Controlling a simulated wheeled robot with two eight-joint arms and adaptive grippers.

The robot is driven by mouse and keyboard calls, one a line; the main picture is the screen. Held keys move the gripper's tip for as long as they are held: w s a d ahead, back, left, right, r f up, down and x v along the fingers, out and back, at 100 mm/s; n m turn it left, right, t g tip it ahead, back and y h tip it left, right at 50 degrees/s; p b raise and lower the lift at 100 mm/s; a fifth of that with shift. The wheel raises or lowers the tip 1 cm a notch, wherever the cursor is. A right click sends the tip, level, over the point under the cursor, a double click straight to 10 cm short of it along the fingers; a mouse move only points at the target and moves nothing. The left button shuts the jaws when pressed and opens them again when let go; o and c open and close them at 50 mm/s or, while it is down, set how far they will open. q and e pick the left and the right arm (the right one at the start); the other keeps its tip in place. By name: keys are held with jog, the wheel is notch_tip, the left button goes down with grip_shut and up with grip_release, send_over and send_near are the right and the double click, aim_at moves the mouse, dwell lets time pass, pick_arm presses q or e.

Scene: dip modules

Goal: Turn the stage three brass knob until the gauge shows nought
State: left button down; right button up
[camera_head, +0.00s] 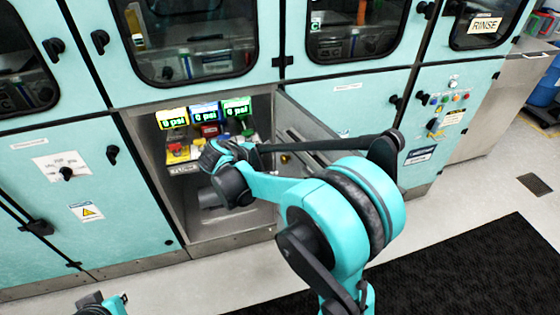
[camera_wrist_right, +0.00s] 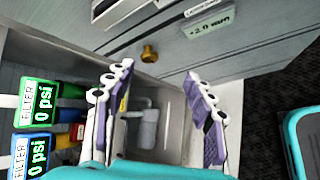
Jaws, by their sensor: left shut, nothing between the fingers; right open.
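A brass knob (camera_wrist_right: 149,54) sits on a grey panel in the right wrist view, beyond and between my right fingertips, with no finger touching it. A small brass spot (camera_head: 285,158) shows on the open bay's right panel in the head view. My right gripper (camera_wrist_right: 152,75) is open and empty; in the head view its wrist is in front of the bay. The green gauge (camera_wrist_right: 38,103) and the blue gauge (camera_wrist_right: 37,157) both read 0 psi. A yellow gauge (camera_head: 172,118) is beside them in the head view. My left gripper (camera_head: 108,302) is shut, mostly cut off at the bottom edge.
Red, yellow and blue parts sit below the gauges. A pale grey fitting (camera_wrist_right: 146,128) stands low in the bay. Teal cabinets with dark windows surround it. A button panel (camera_head: 446,100) is to the right. A black mat (camera_head: 480,265) lies on the floor.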

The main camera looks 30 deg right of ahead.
jog(key=w+f+n+g+h+p, duration=0.1)
jog(key=w+f+n+g+h, duration=0.2)
jog(key=w+f+n+h, duration=0.65)
jog(key=s+d+f+m+b, duration=0.1)
jog(key=d+f+m+b, duration=0.1)
jog(key=d, duration=0.6)
jog(key=shift+s+d+m, duration=0.3)
jog(key=shift+m, duration=0.05)
jog(key=shift+y, duration=0.25)
jog(key=c, duration=1.1)
